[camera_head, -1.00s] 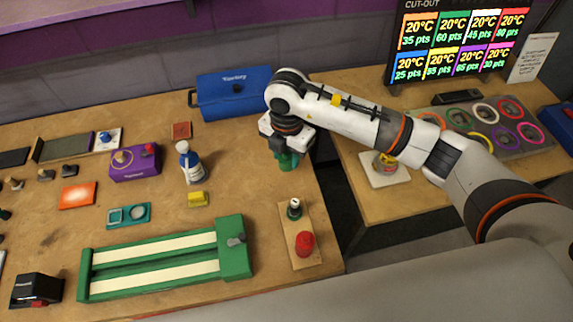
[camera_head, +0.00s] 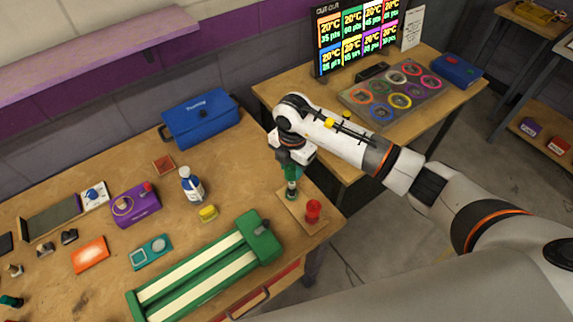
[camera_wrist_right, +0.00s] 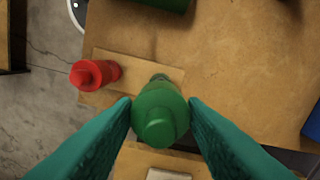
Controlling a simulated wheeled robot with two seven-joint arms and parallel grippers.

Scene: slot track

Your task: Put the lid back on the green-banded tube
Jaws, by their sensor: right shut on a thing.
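My right gripper (camera_head: 291,172) has teal fingers shut on a green lid (camera_wrist_right: 160,112). In the wrist view the lid sits between the fingertips and hides most of what is under it. The green-banded tube (camera_head: 291,193) stands upright on a small wooden base (camera_head: 290,213), directly below the gripper in the head view. I cannot tell whether the lid touches the tube's top. My left gripper is not in view.
A red-capped tube (camera_head: 313,211) stands on the same base, close beside; it also shows in the wrist view (camera_wrist_right: 95,74). A green slotted track (camera_head: 205,268) lies left of the base. A blue box (camera_head: 200,116) is behind, with a bottle (camera_head: 191,185) to the left.

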